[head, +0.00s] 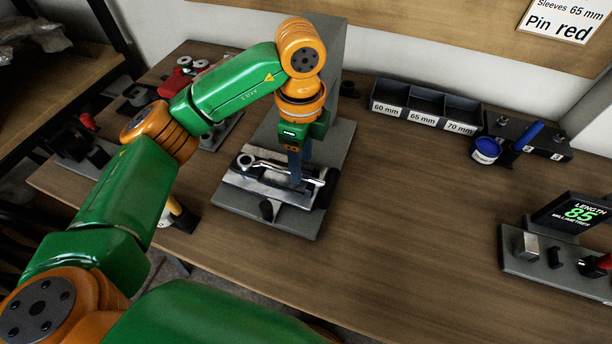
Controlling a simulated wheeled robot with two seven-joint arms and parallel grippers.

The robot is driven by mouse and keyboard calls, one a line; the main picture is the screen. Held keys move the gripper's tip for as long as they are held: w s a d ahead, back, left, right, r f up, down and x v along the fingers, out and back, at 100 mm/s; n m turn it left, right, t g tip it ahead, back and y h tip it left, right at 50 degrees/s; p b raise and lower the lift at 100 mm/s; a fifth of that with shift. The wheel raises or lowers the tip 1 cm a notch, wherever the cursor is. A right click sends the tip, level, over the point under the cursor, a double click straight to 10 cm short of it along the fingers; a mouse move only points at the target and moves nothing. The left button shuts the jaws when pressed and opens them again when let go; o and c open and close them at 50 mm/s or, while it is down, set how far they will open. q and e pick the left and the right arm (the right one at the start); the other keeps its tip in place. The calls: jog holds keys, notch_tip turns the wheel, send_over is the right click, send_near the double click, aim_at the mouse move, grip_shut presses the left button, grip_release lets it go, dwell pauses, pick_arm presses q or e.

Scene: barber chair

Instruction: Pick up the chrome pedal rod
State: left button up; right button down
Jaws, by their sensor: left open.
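The chrome pedal rod (267,166) appears to be the shiny bar lying across the top of a grey metal fixture (262,187). The fixture stands on a grey base plate (240,205) near the middle of the table. My left gripper (297,180) points straight down over the right part of the fixture, with its blue-grey fingers at the bar. The fingers are open, and the gap between them is hidden from this angle. I cannot tell whether they touch the bar. My right gripper is not in view.
A tall grey block (330,75) stands behind the fixture. Black bins (425,105) labelled 60, 65 and 70 mm stand at the back, with a blue pot (486,150) to their right. A length display reading 85 (575,213) is at right. The table's middle right is clear.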

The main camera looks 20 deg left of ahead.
aim_at(284, 173)
pick_arm(q)
jog(key=f, duration=0.4)
jog(key=shift+w+a+f+p, duration=0.15)
jog(key=shift+w+f+p, duration=0.1)
jog(key=shift+p, duration=0.1)
jog(key=shift+s, duration=0.1)
grip_shut()
jog(key=shift+r, duration=0.1)
dwell(0.7)
